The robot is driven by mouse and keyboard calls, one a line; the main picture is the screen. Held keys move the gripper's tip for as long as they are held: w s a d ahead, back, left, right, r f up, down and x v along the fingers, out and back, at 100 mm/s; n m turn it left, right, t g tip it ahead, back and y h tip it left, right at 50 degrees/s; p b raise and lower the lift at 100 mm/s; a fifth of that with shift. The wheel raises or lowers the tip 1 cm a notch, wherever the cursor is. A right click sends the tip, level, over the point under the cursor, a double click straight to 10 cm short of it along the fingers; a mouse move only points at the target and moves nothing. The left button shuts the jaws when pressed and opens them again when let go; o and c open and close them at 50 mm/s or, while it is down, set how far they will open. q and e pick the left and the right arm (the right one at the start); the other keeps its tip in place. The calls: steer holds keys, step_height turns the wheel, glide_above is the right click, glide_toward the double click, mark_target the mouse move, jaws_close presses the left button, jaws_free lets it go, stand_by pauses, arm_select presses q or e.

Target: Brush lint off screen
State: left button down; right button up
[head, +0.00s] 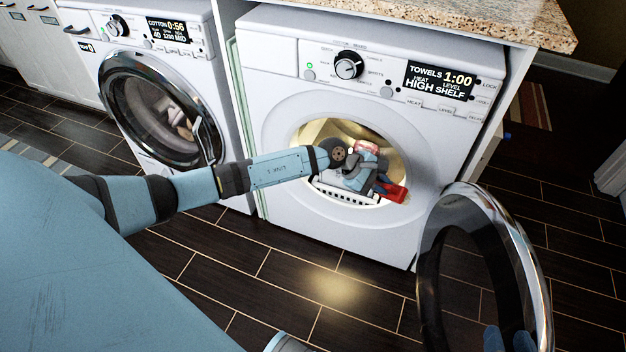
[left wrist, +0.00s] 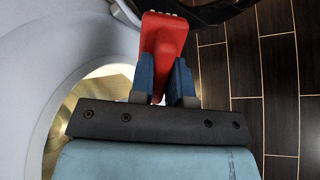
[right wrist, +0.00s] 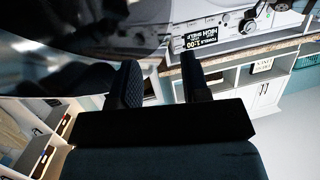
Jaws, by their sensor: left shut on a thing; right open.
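My left gripper (head: 378,186) is shut on a red brush (head: 395,192) at the lower right of the open dryer's (head: 300,110) drum opening. In the left wrist view the fingers (left wrist: 165,82) clamp the brush handle (left wrist: 163,45); pale bristle tips show at its far end. A white slotted piece, likely the lint screen (head: 330,194), sits along the lower lip of the opening, left of the brush and partly hidden by my gripper. I cannot make out lint on it. My right gripper (head: 509,340) is open and empty beside the dryer door; it also shows in the right wrist view (right wrist: 158,85).
The round dryer door (head: 540,272) hangs open at the right, close to my right gripper. A closed washer (head: 150,95) stands at the left. A granite counter (head: 500,22) covers the dryer's top. Dark tiled floor (head: 290,280) in front is clear.

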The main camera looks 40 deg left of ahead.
arm_select(q)
steer(key=w+a+f+n+t+y+b, duration=0.1)
steer(key=a+f+n+t+y+b, duration=0.55)
steer(key=a+f+b, duration=0.55)
steer(key=a+f+n+t+y+b, duration=0.7)
steer(key=a+f, duration=0.3)
steer(key=f, duration=0.4)
steer(key=b+x, duration=0.3)
steer(key=x, duration=0.3)
steer(key=shift+a+f+h, duration=0.25)
steer(key=shift+f+h, duration=0.15)
steer(key=shift+h, duration=0.05)
arm_select(e)
step_height(320, 180, down, 7)
steer(key=a+n+t+y, duration=0.2)
steer(key=n+y, duration=0.1)
steer(key=n, duration=0.1)
steer(key=shift+w+r+y, duration=0.15)
steer(key=shift+w+y, duration=0.1)
steer(key=shift+y, duration=0.15)
arm_select(q)
steer(key=shift+w+a+b, duration=0.2)
steer(key=shift+w+b, duration=0.1)
steer(key=shift+w, duration=0.55)
